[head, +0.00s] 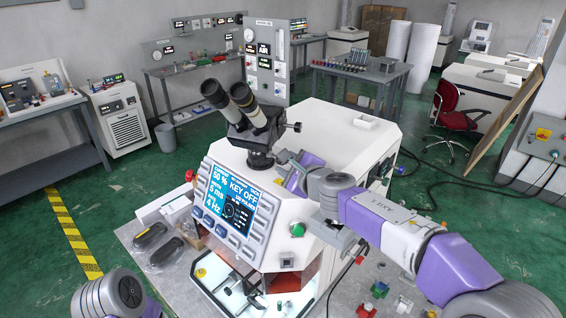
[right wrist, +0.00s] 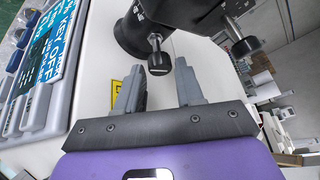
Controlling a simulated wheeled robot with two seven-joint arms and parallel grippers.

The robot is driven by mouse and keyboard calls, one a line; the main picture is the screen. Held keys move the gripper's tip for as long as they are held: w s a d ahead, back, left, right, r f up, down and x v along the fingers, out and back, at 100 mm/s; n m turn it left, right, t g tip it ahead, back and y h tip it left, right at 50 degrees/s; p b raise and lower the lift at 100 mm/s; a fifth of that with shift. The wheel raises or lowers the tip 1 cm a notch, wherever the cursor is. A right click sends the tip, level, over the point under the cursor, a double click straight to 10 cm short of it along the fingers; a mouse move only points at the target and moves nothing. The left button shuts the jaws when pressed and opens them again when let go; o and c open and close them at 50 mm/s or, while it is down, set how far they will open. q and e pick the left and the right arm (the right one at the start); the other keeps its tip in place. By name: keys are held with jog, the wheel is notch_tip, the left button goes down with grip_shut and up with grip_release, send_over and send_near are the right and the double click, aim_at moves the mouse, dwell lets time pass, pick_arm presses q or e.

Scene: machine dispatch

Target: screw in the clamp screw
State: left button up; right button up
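The clamp screw (right wrist: 158,60) has a dark knurled head on a thin shank and sticks out of the black microscope mount (right wrist: 131,32) in the right wrist view. My right gripper (right wrist: 159,78) is open, with one finger on each side of the screw head and a visible gap to both. I cannot tell how deep the screw sits. In the head view my right gripper (head: 283,158) is beside the foot of the binocular microscope (head: 258,130), on top of the white machine; the screw is not clearly visible there. Only part of my left arm shows at the bottom left; its gripper is out of view.
The machine's control panel (head: 230,205) with a lit screen faces front left. Another dark knob (right wrist: 246,46) is right of the screw in the wrist view. Small coloured parts (head: 379,289) lie on the grey table at right. A small white tray (head: 366,122) sits on the machine top.

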jog(key=shift+x, duration=1.4)
